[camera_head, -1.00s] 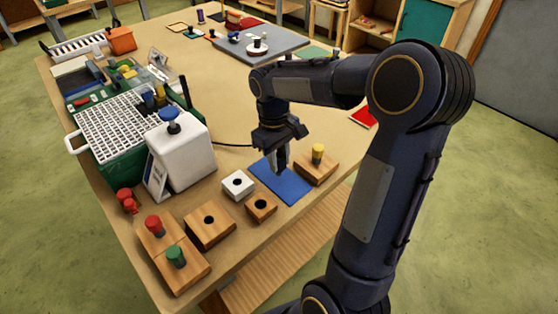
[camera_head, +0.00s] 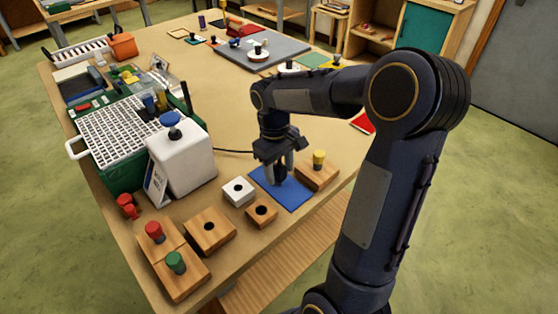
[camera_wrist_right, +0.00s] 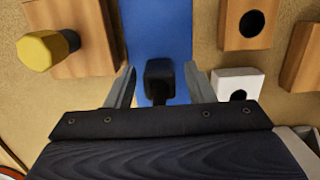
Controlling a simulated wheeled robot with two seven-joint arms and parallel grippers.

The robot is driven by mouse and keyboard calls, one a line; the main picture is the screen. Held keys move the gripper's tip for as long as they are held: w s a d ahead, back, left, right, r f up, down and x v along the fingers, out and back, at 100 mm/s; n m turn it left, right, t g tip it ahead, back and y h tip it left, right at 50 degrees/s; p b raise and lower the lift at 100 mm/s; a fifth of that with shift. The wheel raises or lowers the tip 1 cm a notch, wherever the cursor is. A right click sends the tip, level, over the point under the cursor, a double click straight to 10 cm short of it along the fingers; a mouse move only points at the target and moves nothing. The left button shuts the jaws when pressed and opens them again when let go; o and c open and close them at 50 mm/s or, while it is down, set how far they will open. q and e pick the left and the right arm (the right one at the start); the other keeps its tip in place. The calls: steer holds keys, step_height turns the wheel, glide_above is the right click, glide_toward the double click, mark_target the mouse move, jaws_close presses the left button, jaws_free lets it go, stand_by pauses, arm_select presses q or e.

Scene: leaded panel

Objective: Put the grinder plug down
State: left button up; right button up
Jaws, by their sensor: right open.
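The grinder plug (camera_head: 280,174) is a small black block on the blue mat (camera_head: 295,194). In the right wrist view the plug (camera_wrist_right: 160,80) stands between the two grey fingers of my right gripper (camera_wrist_right: 160,70), over the blue mat (camera_wrist_right: 158,28). A gap shows on each side of it. The gripper (camera_head: 278,170) is open and low over the far left part of the mat. Its fingers partly hide the plug in the head view. My left gripper is out of view.
A wooden block with a yellow-topped plug (camera_head: 319,158) stands close to the right of the mat. A white socket block (camera_head: 238,190) and a wooden socket block (camera_head: 261,211) stand at its left. A white box with a blue knob (camera_head: 182,160) stands further left. A black cable (camera_head: 235,151) runs behind.

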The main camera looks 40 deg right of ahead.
step_height(320, 180, up, 12)
steer(key=w, duration=0.2)
steer(key=s+a+f+m+t+y, duration=0.1)
steer(key=s+a+f+t+y, duration=0.1)
steer(key=s+a, duration=0.4)
steer(key=s+a+f+m+t+y, duration=0.1)
steer(key=s+a+f+t, duration=0.2)
steer(key=s, duration=0.9)
steer(key=a+t, duration=0.2)
steer(key=a, duration=0.2)
steer(key=shift+s+f+m+y+p, duration=0.15)
steer(key=shift+f+m+y+p, duration=0.15)
steer(key=shift+f+m+y, duration=0.1)
steer(key=shift+c, duration=0.4)
